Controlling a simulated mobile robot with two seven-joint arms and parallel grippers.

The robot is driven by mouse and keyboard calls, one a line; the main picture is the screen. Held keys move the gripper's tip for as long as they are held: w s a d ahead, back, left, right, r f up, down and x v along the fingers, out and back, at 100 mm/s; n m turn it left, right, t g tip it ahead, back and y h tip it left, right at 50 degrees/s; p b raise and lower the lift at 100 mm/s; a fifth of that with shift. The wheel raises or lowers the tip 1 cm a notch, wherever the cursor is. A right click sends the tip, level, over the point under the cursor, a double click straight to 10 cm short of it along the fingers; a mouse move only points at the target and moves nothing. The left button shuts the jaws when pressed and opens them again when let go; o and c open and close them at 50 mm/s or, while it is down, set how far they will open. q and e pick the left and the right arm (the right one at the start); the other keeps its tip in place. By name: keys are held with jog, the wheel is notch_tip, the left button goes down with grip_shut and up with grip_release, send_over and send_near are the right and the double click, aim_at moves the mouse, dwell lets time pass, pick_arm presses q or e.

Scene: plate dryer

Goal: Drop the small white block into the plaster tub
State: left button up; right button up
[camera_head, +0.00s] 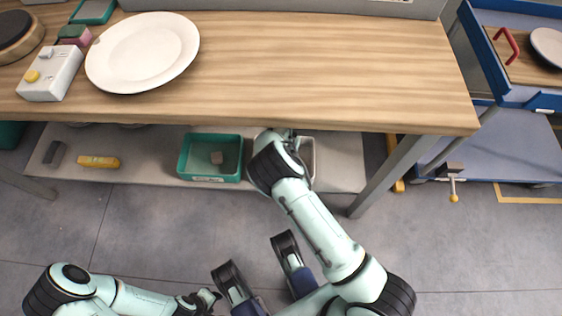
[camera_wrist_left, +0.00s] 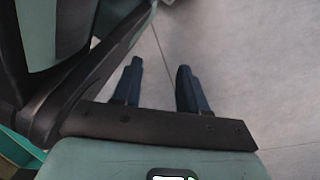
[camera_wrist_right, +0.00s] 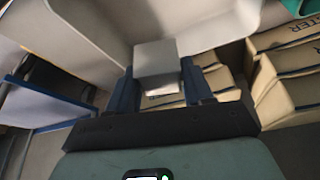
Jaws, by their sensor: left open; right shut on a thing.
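The small white block (camera_wrist_right: 156,58) is between the fingers of my right gripper (camera_wrist_right: 158,85), which is shut on it. In the right wrist view a pale tub (camera_wrist_right: 205,22) fills the top, and the block overlaps its wall; I cannot tell whether they touch. A pale tub also shows in the head view (camera_head: 308,156), on the low shelf, mostly hidden by my right arm. The block and right fingertips are hidden in the head view. My left gripper (camera_wrist_left: 160,88) is open and empty over the floor, low at the left of my base.
The wooden tabletop (camera_head: 320,65) overhangs the shelf. Printed paper sacks (camera_wrist_right: 285,75) lie beyond my right gripper. A table leg (camera_head: 385,178) stands to the right.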

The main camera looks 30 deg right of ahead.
pick_arm(q)
jog(key=shift+s+a+f+g+b, duration=0.1)
jog(key=shift+s+f+g+b, duration=0.25)
jog(key=shift+s, duration=0.5)
jog(key=shift+s+a+f+g+b, duration=0.1)
jog(key=shift+s+f+g+b, duration=0.3)
jog(key=shift+s, duration=0.4)
pick_arm(e)
jog(key=shift+f, duration=1.3)
jog(key=o, duration=1.1)
jog(key=shift+o, duration=0.2)
